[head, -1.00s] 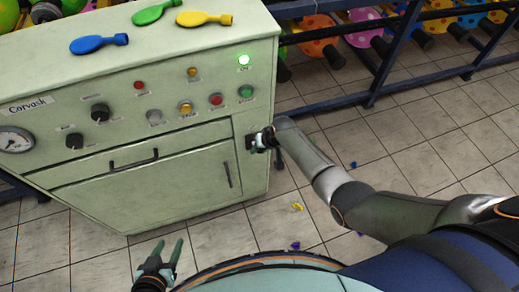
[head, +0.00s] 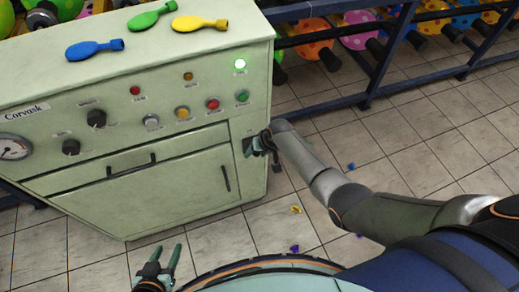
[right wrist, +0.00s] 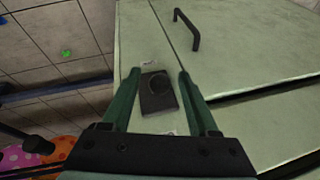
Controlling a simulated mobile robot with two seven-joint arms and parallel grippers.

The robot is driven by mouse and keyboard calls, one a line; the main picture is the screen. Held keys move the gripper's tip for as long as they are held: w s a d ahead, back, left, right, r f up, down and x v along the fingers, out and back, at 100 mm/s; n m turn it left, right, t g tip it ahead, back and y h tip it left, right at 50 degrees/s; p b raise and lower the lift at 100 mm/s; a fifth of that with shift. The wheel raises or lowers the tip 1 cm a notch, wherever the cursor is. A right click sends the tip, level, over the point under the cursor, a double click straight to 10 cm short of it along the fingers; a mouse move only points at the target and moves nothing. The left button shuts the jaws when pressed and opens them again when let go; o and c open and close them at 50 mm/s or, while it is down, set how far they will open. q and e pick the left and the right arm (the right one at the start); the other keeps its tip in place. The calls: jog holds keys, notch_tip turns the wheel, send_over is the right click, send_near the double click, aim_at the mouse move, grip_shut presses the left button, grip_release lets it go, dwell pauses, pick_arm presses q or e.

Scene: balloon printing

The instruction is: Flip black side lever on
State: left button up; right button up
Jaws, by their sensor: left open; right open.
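The black side lever (right wrist: 158,92) shows in the right wrist view as a dark plate with a round part, on the pale green machine's front panel. In the head view it is mostly hidden by my right gripper (head: 254,146), at the right edge of the machine (head: 140,205). My right gripper is open, and in the right wrist view its two fingers (right wrist: 159,76) stand on either side of the lever plate. I cannot tell whether they touch it. My left gripper (head: 166,256) is open and empty, low in front of the machine.
Blue (head: 95,48), green (head: 150,16) and yellow (head: 199,23) balloons lie on top. A dark blue rack (head: 385,55) with colored balloons stands behind right. The tiled floor has small scraps.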

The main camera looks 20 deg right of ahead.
jog(key=shift+s+d+r, duration=0.1)
jog(key=shift+r, duration=0.35)
jog(key=p+v, duration=0.4)
jog(key=v, duration=0.7)
jog(key=shift+r, duration=0.2)
jog(key=shift+s, duration=0.1)
